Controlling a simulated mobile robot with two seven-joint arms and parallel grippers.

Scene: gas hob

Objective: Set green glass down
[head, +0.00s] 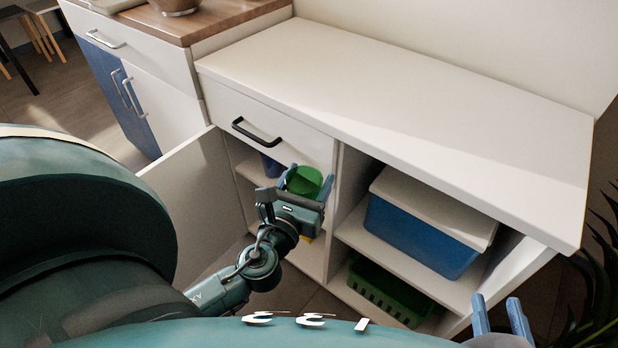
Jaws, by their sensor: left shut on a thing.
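The green glass (304,181) is between the blue fingers of my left gripper (307,184), which is shut on it. The gripper reaches to the front of the open left compartment of the white cabinet, below the black-handled drawer. Whether the glass touches a shelf is hidden. My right gripper (502,316) shows at the lower right edge, its two blue fingers apart with nothing between them.
A blue item (270,165) stands on the left shelf beside my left gripper. An open door (190,200) stands left. A white-lidded blue box (415,232) and a green basket (378,290) fill the right shelves. The white countertop (410,110) is clear.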

